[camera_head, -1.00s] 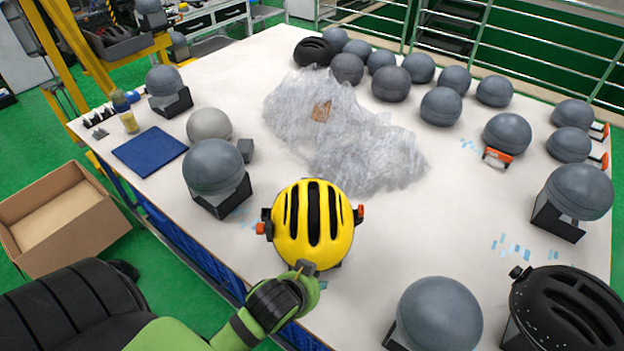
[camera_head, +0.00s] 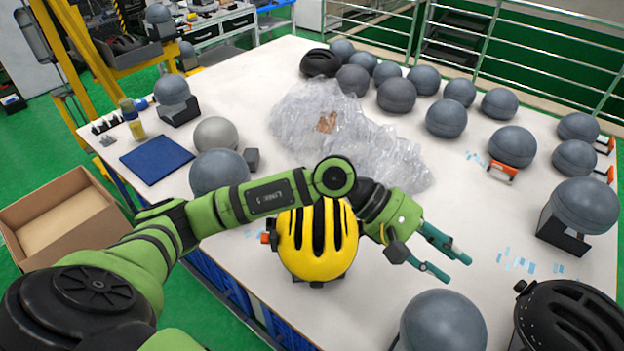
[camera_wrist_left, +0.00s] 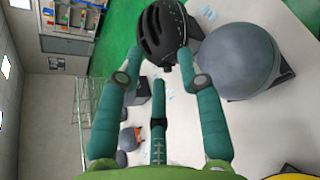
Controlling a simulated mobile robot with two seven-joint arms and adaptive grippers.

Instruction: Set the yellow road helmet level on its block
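The yellow road helmet (camera_head: 318,255) stands near the front edge of the white table, its long black vents facing up. A dark piece shows under its front rim; its block is otherwise hidden, so I cannot tell how it seats. My left arm crosses over the helmet's back part and hides it. My left gripper (camera_head: 452,267) is open and empty, right of the helmet and apart from it. In the left wrist view the fingers of the left gripper (camera_wrist_left: 162,68) are spread, with a sliver of yellow helmet (camera_wrist_left: 296,176) at the bottom right. My right gripper is not in view.
An orange buckle (camera_head: 266,238) sticks out left of the helmet. A grey headform (camera_head: 443,325) and a black helmet (camera_head: 570,325) stand at the front right. Crumpled clear wrap (camera_head: 385,150) lies behind. More grey headforms line the back.

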